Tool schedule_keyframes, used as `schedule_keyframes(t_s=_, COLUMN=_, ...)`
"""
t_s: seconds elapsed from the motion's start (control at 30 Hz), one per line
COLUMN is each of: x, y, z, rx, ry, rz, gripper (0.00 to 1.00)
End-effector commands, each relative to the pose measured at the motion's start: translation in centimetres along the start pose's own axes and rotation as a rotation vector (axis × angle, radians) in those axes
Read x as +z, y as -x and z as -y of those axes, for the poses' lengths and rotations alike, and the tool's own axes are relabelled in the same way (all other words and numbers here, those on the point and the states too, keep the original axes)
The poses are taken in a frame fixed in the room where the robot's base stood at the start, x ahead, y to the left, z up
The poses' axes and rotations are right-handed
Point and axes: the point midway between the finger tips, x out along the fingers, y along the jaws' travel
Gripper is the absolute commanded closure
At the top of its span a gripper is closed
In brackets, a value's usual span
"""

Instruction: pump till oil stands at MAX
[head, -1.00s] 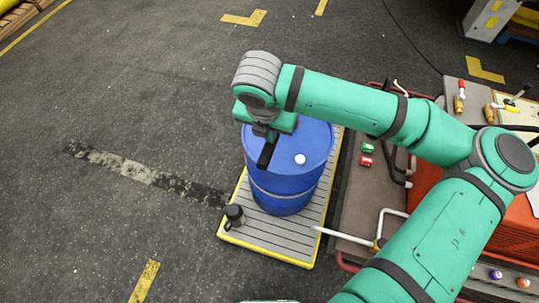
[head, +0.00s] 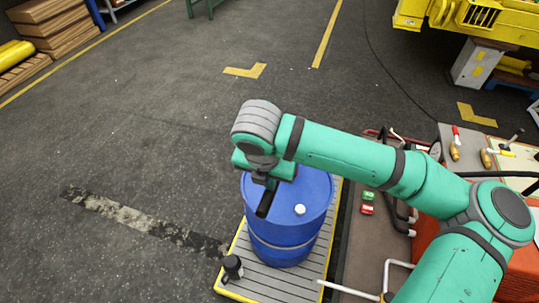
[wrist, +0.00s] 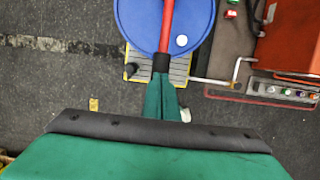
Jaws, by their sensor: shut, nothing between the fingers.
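A blue drum (head: 290,240) with a white cap (head: 300,210) stands upright on a slatted platform. My gripper (head: 264,206) is over the left part of the drum's top. Its dark fingers look shut, and I see nothing held. In the wrist view, a red bar (wrist: 167,22) runs across the drum top from my dark fingertips (wrist: 161,63) towards the upper edge. I cannot tell whether they touch, and its far end is out of view. My arm hides the drum's far side in the head view. I cannot make out an oil gauge or MAX mark.
The platform (head: 293,283) has yellow edges and holds a small dark can (head: 232,267). To the right are a grey bench with small green (head: 369,196) and red (head: 367,209) items, and an orange unit with coloured knobs (wrist: 299,93).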

Motion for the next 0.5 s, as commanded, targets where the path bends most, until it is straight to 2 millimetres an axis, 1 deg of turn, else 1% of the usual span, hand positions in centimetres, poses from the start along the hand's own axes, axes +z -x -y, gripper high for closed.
schedule_keyframes(t_s=0.1, x=0.5, y=2.1, z=-0.1, rx=0.000, ry=0.002, rz=0.001, gripper=1.00)
schedule_keyframes(t_s=0.5, x=2.2, y=8.7, z=-0.1, rx=0.001, ry=0.001, rz=0.000, gripper=1.00)
